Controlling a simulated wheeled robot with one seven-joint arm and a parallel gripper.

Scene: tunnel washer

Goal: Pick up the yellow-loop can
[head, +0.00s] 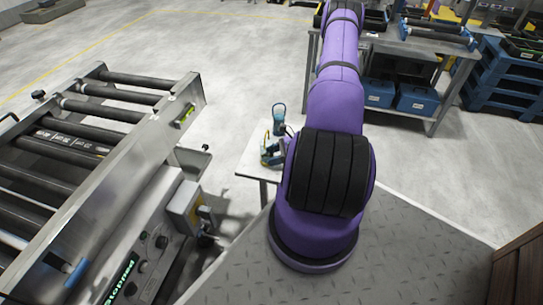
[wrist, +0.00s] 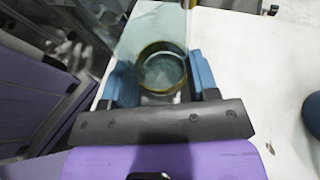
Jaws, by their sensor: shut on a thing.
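The yellow-loop can (head: 266,139) is at the small white table, left of my purple arm in the head view. In the wrist view the can (wrist: 163,68) shows as a clear, glassy body with a yellow ring, between the two blue fingers. My gripper (wrist: 162,78) is shut on it, one finger on each side. In the head view my gripper (head: 271,154) is small and partly hidden by my arm. I cannot tell whether the can's base touches the table.
Another can with a blue-grey loop (head: 279,114) stands close behind on the white table (head: 246,166). A roller conveyor (head: 85,150) with a control box (head: 187,205) is at left. A workbench (head: 400,47) with blue bins stands at the back right. Open floor lies between.

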